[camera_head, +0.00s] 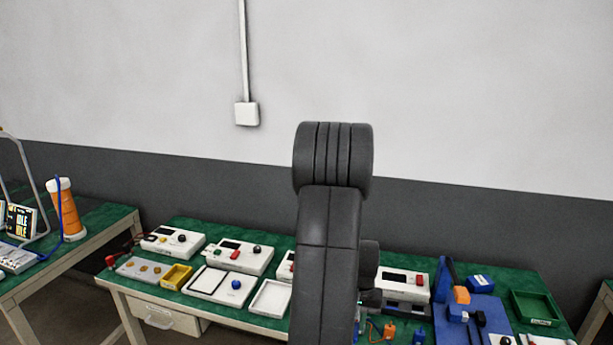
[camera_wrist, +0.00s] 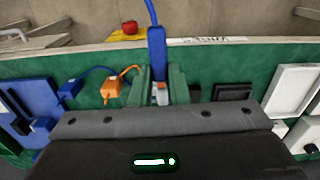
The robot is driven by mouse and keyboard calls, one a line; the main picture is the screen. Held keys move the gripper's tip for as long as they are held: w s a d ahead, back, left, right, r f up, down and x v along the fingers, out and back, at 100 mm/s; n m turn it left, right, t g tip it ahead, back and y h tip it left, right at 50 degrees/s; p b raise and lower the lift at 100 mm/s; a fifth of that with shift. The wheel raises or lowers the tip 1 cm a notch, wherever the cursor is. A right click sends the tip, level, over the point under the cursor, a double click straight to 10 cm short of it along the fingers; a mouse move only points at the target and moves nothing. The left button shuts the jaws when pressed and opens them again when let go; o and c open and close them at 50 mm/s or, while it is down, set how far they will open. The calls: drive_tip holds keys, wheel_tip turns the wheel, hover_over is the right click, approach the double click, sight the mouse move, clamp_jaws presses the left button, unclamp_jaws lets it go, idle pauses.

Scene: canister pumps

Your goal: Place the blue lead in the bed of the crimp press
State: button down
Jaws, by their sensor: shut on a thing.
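A blue lead (camera_wrist: 157,50), a long blue block with a blue cable rising from its far end, stands between the two green jaws of my gripper (camera_wrist: 158,88) in the wrist view. The jaws are shut on it, and a pale tip shows between them. The blue crimp press (camera_head: 450,290) stands at the right of the bench in the head view, with an orange block on it. Its blue body (camera_wrist: 36,98) also shows at the left edge of the wrist view, apart from my gripper. My arm hides the gripper in the head view.
A small orange lead (camera_wrist: 112,88) and another small blue connector (camera_wrist: 70,88) lie between my gripper and the press. White instrument boxes (camera_head: 238,257) fill the left; a green tray (camera_head: 535,307) is at right.

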drive_tip(key=w+a+f+n, duration=0.1)
drive_tip(key=a+f, duration=0.1)
drive_tip(key=a, duration=0.2)
drive_tip(key=w+a+f+n, duration=0.1)
drive_tip(key=w+a+f, duration=0.1)
drive_tip(key=a, duration=0.2)
drive_tip(key=w+a+f, duration=0.2)
drive_tip(key=a, duration=0.3)
drive_tip(key=shift+w+f+n, duration=0.1)
drive_tip(key=shift+f+n, duration=0.25)
drive_tip(key=shift+n, duration=0.05)
